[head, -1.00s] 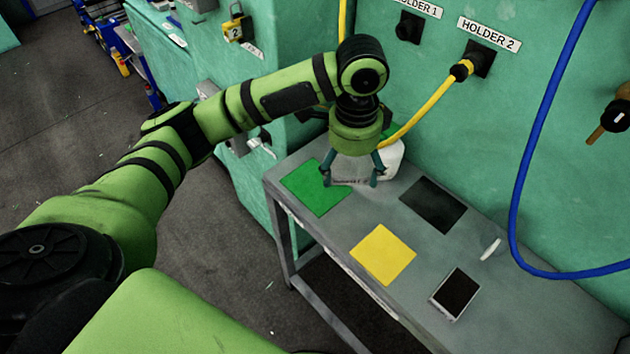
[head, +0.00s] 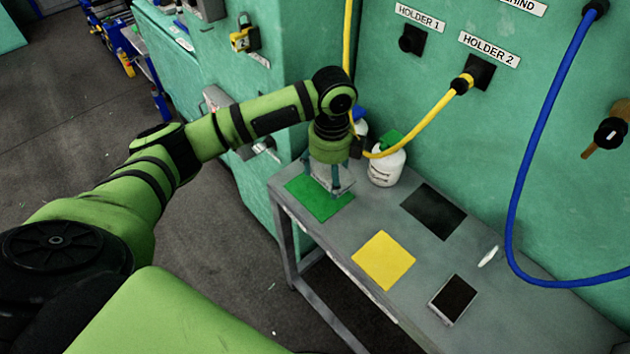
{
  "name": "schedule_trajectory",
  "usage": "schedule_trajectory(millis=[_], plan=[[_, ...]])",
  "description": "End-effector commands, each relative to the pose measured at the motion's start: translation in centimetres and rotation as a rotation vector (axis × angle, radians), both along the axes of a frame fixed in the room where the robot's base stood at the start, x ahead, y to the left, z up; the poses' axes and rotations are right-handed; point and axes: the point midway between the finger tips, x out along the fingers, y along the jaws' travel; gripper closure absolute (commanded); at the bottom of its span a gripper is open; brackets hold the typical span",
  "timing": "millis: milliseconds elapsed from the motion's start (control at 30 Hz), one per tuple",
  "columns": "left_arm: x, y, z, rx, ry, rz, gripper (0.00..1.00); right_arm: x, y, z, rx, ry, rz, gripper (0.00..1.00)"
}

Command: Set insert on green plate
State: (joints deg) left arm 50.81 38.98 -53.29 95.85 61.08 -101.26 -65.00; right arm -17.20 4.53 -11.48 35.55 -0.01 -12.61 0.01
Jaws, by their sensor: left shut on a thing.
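My left gripper (head: 328,188) points down over the green plate (head: 322,208), a flat green square at the far left end of the grey table. It is shut on a small greyish insert (head: 328,176), which shows between its two fingers and is partly hidden by them. The fingertips appear at or just above the plate; I cannot tell whether the insert touches it. My right gripper is not in view.
On the table (head: 330,240) lie a yellow plate (head: 384,260), a black plate (head: 433,211), a dark-faced device (head: 453,298) and a small white piece (head: 488,256). A white bottle (head: 386,168) stands close right of the gripper. A yellow hose (head: 425,122) hangs behind it.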

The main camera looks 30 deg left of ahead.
Motion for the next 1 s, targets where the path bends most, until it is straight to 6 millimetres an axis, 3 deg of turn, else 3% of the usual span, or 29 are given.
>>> schedule_trajectory(millis=[100,267,600,1000], plan=[[-0.2,2.1,-1.0,0.000,0.000,0.002,0.74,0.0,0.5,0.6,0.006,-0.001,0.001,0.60],[-0.3,3.2,-1.8,-0.002,-0.003,0.000,0.74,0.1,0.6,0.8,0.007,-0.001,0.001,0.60],[-0.4,3.3,-5.7,-0.001,-0.002,0.000,0.74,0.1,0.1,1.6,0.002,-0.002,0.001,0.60],[-0.3,3.2,-6.3,-0.002,-0.003,-0.001,0.74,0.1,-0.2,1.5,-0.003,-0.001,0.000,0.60]])
